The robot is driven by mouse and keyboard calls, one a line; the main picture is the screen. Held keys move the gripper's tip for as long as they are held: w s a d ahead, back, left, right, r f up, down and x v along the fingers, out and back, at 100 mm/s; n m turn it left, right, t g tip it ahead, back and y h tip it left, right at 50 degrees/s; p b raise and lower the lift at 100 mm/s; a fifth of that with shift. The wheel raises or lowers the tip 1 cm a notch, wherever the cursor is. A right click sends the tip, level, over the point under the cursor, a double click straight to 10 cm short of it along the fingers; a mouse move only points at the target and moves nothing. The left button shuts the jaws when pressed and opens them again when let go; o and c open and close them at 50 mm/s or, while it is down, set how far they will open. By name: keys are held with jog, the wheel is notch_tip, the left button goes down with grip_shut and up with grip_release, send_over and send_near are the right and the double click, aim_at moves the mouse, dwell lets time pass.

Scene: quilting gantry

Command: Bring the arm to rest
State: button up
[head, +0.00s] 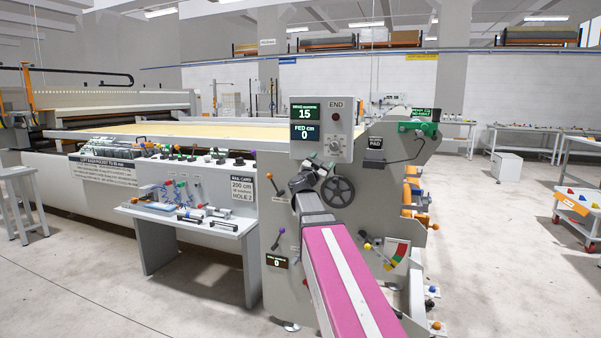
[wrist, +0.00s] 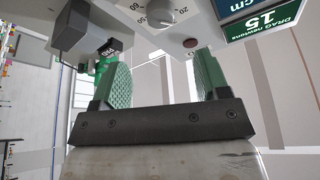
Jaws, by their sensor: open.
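My gripper (head: 319,163) is in front of the grey machine end housing (head: 285,219), just below the END control panel (head: 336,117). In the wrist view my gripper (wrist: 163,72) has its two green ridged fingers apart, with nothing between them. The panel's round dial (wrist: 162,12) and the green drag display (wrist: 264,20), reading 15, appear upside down beyond the fingers. My arm reaches up from the bottom of the head view and hides part of the housing.
A dark handwheel (head: 338,191) is right of my gripper. A lever with an orange knob (head: 275,188) is to its left. A small tool table (head: 187,218) stands left of the housing. A white cart (head: 577,206) is far right, with open floor before it.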

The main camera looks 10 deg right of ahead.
jog(key=s+a+f+n+y, duration=0.1)
jog(key=a+f+n+y, duration=0.45)
jog(key=f, duration=0.35)
jog(key=a+f+n+g+y, duration=0.1)
jog(key=a+f+n+y, duration=0.4)
jog(key=f, duration=0.3)
jog(key=s+a+f+n+y, duration=0.1)
jog(key=a+f+n+y, duration=0.2)
jog(key=a+f+y, duration=0.45)
jog(key=s+f+n+g, duration=0.2)
jog(key=s+f+g, duration=0.6)
jog(key=f, duration=0.7)
jog(key=s+d+f+g+h, duration=0.1)
jog(key=s+f+g, duration=0.2)
jog(key=s+f, duration=0.2)
jog(key=s+d+f+m+g+h, duration=0.1)
jog(key=s+f+g, duration=0.2)
jog(key=s, duration=0.8)
notch_tip(320, 180, down, 2)
jog(key=shift+s+f+g+h, duration=0.15)
jog(key=shift+s+g+h, duration=0.15)
jog(key=shift+g+h, duration=0.1)
